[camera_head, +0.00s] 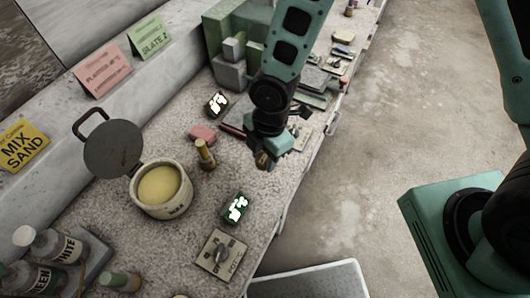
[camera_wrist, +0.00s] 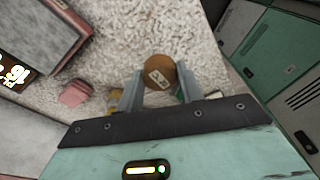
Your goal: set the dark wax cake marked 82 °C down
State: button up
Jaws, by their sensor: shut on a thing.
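The dark wax cake is a brown round disc (camera_wrist: 158,70) with a small pale label, too small to read. It sits between the two fingers of my gripper (camera_wrist: 158,88) in the wrist view. In the head view my gripper (camera_head: 266,157) is over the speckled worktop (camera_head: 262,200) near its right edge, and a brown bit of the cake (camera_head: 262,161) shows at its tip. My gripper is shut on the cake. I cannot tell whether the cake touches the worktop.
A pot of yellow wax (camera_head: 158,186) with its lid raised stands left of my gripper. A wooden-handled tool (camera_head: 205,155), a pink block (camera_head: 203,134), a green-lit display (camera_head: 236,208) and a dial box (camera_head: 219,254) are nearby. Bare worktop lies between the display and my gripper.

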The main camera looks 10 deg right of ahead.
aim_at(263, 177)
jog(key=shift+f+b, duration=2.3)
jog(key=shift+f, duration=0.5)
jog(key=shift+f+b, duration=0.55)
jog(key=shift+f, duration=0.2)
jog(key=o, duration=1)
jog(key=shift+r, duration=0.1)
jog(key=shift+o, duration=0.2)
jog(key=shift+r+p, duration=1.8)
jog(key=shift+r, duration=0.2)
